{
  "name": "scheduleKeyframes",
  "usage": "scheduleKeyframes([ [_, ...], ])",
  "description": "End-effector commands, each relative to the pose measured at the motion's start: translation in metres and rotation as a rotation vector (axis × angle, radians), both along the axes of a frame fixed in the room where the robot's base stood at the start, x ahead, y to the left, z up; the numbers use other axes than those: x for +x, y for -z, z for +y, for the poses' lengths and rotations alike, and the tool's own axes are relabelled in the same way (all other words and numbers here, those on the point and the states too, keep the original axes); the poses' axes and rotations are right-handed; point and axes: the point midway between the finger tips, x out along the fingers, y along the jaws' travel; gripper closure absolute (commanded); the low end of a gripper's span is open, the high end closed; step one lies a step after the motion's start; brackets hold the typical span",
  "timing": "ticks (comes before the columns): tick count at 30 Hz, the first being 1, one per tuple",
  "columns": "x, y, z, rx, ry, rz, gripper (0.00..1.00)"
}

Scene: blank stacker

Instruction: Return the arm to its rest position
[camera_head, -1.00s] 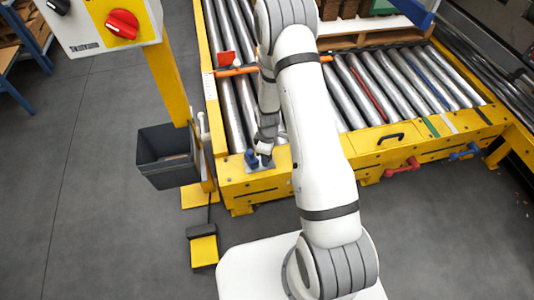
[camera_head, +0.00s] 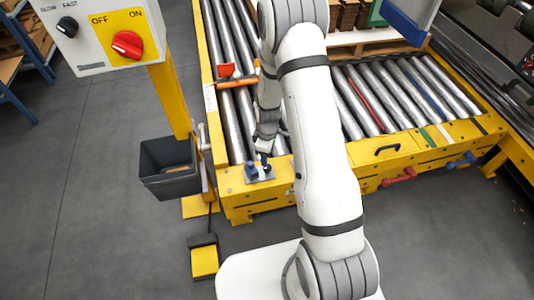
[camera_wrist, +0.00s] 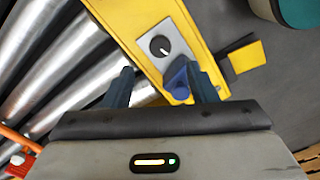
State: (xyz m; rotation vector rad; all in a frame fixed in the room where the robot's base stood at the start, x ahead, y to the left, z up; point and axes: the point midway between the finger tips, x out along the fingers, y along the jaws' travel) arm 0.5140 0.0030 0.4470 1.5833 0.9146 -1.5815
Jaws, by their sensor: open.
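My white arm (camera_head: 320,130) reaches out over the yellow front frame of the roller conveyor. My gripper (camera_wrist: 160,82) is open and empty in the wrist view, with its two dark fingers apart. In the head view my gripper (camera_head: 265,148) is small and points down, just behind a small metal plate (camera_head: 262,177) on the frame. The plate carries a blue knob (camera_head: 250,171) and a dark dial. In the wrist view the blue knob (camera_wrist: 179,82) appears between the fingers, near the right one, and the black dial (camera_wrist: 160,46) beyond it. I cannot tell the exact gap.
An orange bar (camera_head: 238,82) with a red piece crosses the rollers. A control box (camera_head: 98,37) stands on a yellow post at left, above a dark bin (camera_head: 168,180) and a yellow pedal (camera_head: 204,261). Red (camera_head: 403,175) and blue (camera_head: 461,160) handles stick out in front. Grey floor is open.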

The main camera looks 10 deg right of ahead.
Motion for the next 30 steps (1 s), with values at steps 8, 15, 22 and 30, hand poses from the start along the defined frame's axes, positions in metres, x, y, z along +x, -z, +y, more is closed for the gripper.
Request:
scheduleKeyframes([
  [8, 0.000, 0.000, 0.000, 0.000, 0.000, 0.000, 0.48],
  [15, -0.001, -0.070, 0.000, 0.001, 0.078, -0.025, 0.48],
  [22, -0.021, -0.217, -0.001, 0.011, 0.287, -0.070, 0.48],
  [30, -0.071, -0.370, -0.002, 0.033, 0.541, -0.120, 0.48],
])
